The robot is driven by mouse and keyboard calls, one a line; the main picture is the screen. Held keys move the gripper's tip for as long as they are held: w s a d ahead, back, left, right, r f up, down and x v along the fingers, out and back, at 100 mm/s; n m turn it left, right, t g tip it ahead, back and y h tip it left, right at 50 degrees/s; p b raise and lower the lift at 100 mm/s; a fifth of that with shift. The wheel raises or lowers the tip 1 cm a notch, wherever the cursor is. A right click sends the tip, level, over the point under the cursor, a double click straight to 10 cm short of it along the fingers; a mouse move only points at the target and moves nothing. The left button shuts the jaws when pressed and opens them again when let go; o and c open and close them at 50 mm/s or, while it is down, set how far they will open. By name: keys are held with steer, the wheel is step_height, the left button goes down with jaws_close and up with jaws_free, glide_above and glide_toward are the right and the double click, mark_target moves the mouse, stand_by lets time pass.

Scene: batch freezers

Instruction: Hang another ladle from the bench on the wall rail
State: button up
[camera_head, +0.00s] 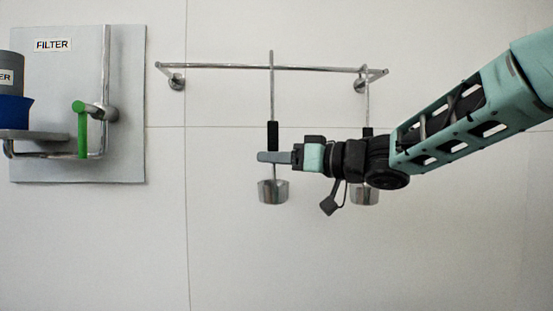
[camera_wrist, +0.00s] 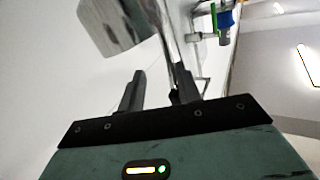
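The wall rail (camera_head: 225,67) is a chrome bar fixed near the top of the white wall. A ladle (camera_head: 273,191) with a steel cup and black grip is upright in front of it at the middle; its handle top rises above the bar, and whether its hook bears on the bar cannot be told. Its cup also shows in the wrist view (camera_wrist: 115,28). My gripper (camera_head: 270,157) is at this ladle, just below the black grip. In the wrist view its fingers (camera_wrist: 158,92) are apart, with the handle close by the right finger. A second ladle (camera_head: 364,194) hangs at the rail's right end, partly hidden by my wrist.
A panel (camera_head: 120,160) labelled FILTER stands on the wall at left, with a green-handled metal bracket (camera_head: 82,130) and a blue and grey container (camera_head: 14,108). The bench is not in view. The wall below the ladles is clear.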

steer(key=b+v, duration=0.4)
steer(key=v, duration=1.3)
steer(key=shift+s+d+b, duration=0.15)
steer(key=shift+d+b, duration=0.05)
steer(key=shift+b, duration=0.2)
